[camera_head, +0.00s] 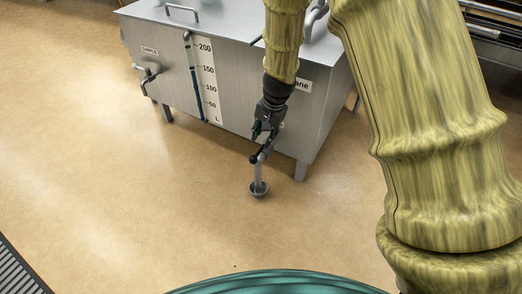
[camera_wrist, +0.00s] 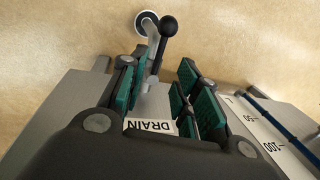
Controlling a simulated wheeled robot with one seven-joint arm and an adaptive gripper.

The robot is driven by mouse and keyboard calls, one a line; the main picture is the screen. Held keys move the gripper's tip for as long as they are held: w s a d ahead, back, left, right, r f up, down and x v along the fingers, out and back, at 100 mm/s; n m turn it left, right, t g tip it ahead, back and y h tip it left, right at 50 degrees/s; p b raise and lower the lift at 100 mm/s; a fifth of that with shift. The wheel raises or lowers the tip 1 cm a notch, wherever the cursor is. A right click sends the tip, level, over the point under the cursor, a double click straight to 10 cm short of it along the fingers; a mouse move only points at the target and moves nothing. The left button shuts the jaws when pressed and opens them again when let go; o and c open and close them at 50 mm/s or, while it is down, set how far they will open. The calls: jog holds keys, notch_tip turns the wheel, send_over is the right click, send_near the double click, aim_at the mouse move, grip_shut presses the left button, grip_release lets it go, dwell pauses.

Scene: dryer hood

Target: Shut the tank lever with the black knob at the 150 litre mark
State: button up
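The steel tank (camera_head: 165,45) stands on the floor with a white scale (camera_head: 208,75) on its front. The gauge tube (camera_head: 195,85) looks blue in its lower part, up to about the 150 mark. The lever's black knob (camera_head: 253,159) shows below my gripper (camera_head: 260,132), by the drain outlet. In the wrist view the black knob (camera_wrist: 168,27) lies just beyond the fingertips of my gripper (camera_wrist: 162,78). Contact cannot be told. My gripper hides part of the valve.
A DRAIN label (camera_wrist: 150,127) is close to my gripper. A sample tap (camera_head: 147,76) sticks out at the tank's left, and a tank leg (camera_head: 301,170) stands to the right. The floor in front is clear.

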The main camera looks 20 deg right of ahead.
aim_at(259, 151)
jog(key=f+b, duration=0.1)
jog(key=f, duration=0.1)
jog(key=f+b, duration=0.1)
jog(key=f, duration=0.1)
jog(key=w+a+f+b, duration=0.1)
jog(key=f, duration=0.2)
jog(key=shift+b, duration=0.3)
grip_shut()
